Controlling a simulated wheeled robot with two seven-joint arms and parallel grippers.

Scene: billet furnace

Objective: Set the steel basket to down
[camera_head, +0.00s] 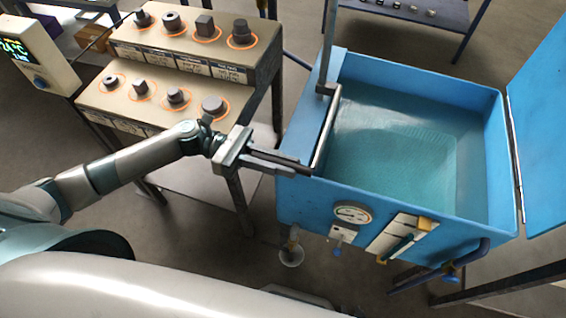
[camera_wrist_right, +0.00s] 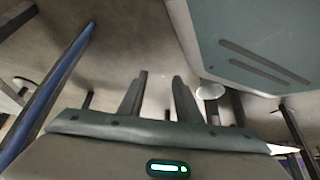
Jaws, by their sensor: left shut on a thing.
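The blue tank (camera_head: 300,200) stands at the right in the head view, holding teal liquid. A mesh-like patch of the steel basket (camera_head: 405,160) shows faintly under the liquid; its outline is blurred. A grey handle bar (camera_head: 326,130) runs along the tank's left rim, below an upright post (camera_head: 328,45). My left gripper (camera_head: 302,166) is at the lower end of this bar, shut on it, at the tank's left wall. My right gripper (camera_wrist_right: 159,78) shows only in its wrist view, with its two fingers apart and nothing between them.
A two-step bench (camera_head: 190,65) with several metal pieces in orange rings stands left of the tank. A display box (camera_head: 33,50) is at the far left. The tank's lid (camera_head: 545,130) stands open at the right. A gauge (camera_head: 352,212) and pipes project from the tank's front.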

